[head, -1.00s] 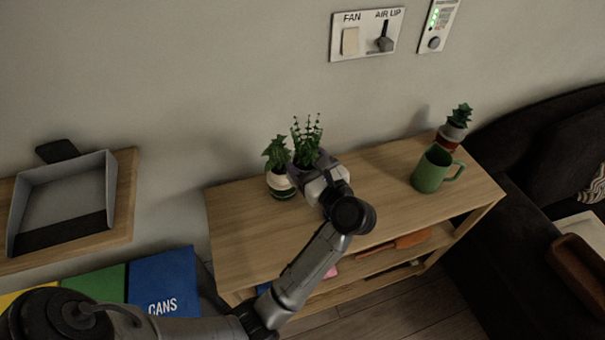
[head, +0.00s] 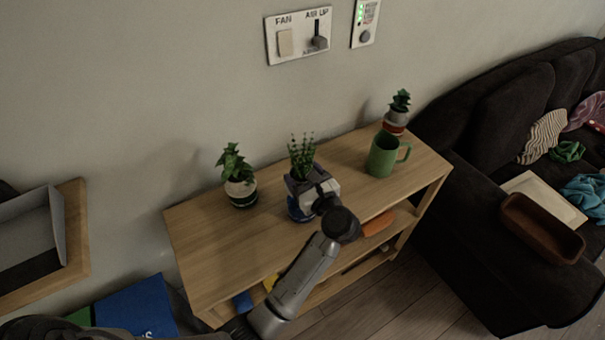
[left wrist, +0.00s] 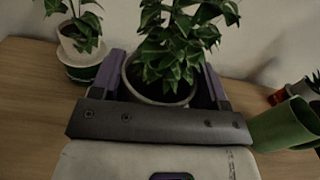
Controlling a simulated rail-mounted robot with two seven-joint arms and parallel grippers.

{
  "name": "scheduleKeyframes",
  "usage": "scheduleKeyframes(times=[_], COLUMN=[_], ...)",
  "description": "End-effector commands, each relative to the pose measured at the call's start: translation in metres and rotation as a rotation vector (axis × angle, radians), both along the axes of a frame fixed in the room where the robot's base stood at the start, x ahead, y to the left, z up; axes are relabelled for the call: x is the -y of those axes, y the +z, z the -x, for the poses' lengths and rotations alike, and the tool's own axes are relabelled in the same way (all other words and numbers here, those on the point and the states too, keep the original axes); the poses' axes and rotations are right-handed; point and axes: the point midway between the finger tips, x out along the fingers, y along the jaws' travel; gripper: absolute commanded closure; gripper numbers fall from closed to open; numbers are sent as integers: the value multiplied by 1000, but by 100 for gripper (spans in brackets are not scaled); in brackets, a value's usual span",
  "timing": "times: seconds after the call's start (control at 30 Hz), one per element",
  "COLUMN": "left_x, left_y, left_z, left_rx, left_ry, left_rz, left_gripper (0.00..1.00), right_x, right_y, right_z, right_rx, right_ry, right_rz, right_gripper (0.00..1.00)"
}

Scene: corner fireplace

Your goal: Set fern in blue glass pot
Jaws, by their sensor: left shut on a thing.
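The green leafy plant, taken as the fern (head: 301,155), stands upright in my left gripper (head: 307,187). In the left wrist view, the fern (left wrist: 172,50) sits in a light-rimmed pot (left wrist: 160,98) between the two fingers of the left gripper (left wrist: 162,82), which is shut on it. A blue rounded piece, likely the blue glass pot (head: 297,212), shows just under the gripper on the wooden shelf top. The gripper hides most of it. I cannot tell whether the fern's pot is inside it or above it. My right gripper is not in view.
A leafy plant in a white-and-green pot (head: 241,188) stands to the left on the shelf (head: 215,235). A green mug (head: 381,157) and a small succulent (head: 398,110) stand to the right. A dark sofa (head: 490,130) is at right.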

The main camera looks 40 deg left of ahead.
Motion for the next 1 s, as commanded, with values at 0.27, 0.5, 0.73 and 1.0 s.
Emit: scheduleKeyframes(times=[0.27, 0.5, 0.73, 1.0], left_x=[0, 0, 0, 0], left_y=[-19, -35, -48, -50], left_z=[0, 0, 0, 0], left_rx=[0, -2, 0, 0], left_ry=[1, -1, 1, 1], left_rz=[-1, -2, -1, -1], left_gripper=[47, 47, 47, 48], right_x=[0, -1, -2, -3], right_y=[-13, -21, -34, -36], right_z=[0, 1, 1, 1], right_rx=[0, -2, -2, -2], right_ry=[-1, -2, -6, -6], right_rz=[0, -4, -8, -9], right_gripper=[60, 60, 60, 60])
